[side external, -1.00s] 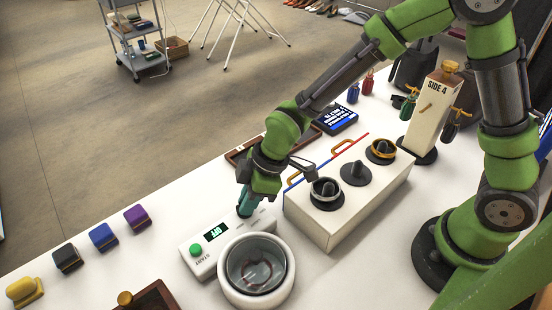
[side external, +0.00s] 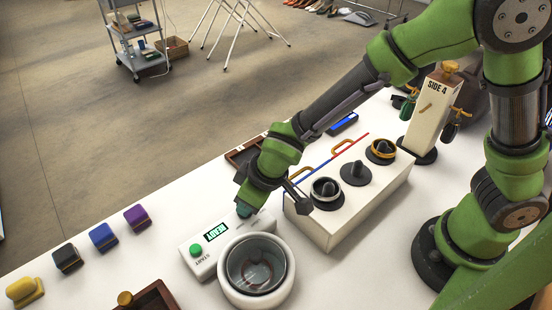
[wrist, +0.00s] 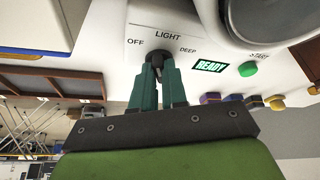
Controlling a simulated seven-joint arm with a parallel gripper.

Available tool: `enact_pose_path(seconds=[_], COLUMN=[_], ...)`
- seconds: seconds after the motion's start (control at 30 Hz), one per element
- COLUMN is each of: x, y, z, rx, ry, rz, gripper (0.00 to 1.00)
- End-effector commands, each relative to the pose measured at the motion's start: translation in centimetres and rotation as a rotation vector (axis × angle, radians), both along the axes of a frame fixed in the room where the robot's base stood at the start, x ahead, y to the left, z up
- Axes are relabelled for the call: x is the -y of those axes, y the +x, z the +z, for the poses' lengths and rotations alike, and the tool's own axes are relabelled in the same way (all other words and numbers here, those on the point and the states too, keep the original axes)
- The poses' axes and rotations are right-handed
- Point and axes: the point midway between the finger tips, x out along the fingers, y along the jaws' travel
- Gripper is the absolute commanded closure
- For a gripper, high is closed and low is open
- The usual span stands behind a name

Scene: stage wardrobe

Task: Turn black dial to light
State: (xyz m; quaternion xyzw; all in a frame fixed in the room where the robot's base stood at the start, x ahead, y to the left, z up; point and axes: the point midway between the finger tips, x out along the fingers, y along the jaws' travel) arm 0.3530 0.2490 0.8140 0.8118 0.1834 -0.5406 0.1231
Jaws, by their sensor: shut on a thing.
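The black dial (wrist: 154,59) sits on the white control panel (wrist: 115,65), below the printed word LIGHT, with OFF to its left and DEEP to its right. My gripper (wrist: 158,72) has its two teal fingers closed around the dial. The dial's pointer is mostly hidden between the fingers, and I cannot tell exactly where it points. A display (wrist: 210,66) beside it glows green and reads READY. In the side view my gripper (side external: 244,210) is at the panel's far right end and hides the dial.
A green START button (side external: 196,250) is on the same panel. A round white pot (side external: 228,283) stands right in front of it. A white box with several dark knobs (side external: 325,228) is close to the right. Coloured blocks (side external: 103,237) lie left, with clear table between.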

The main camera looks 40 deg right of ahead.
Motion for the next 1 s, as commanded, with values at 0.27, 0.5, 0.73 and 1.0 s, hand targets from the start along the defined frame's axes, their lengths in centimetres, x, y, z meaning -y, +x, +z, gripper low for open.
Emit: enact_pose_path(seconds=[0.27, 0.5, 0.73, 1.0], x=[-0.24, -0.31, -0.32, -0.33], y=[-0.24, -0.21, -0.22, -0.26], z=[-0.18, -0.20, -0.21, -0.23], rx=[-0.004, -0.004, -0.005, -0.006], ry=[-0.006, -0.004, -0.004, -0.004], rz=[-0.225, -0.364, -0.431, -0.447], gripper=[1.00, 1.00, 1.00, 1.00])
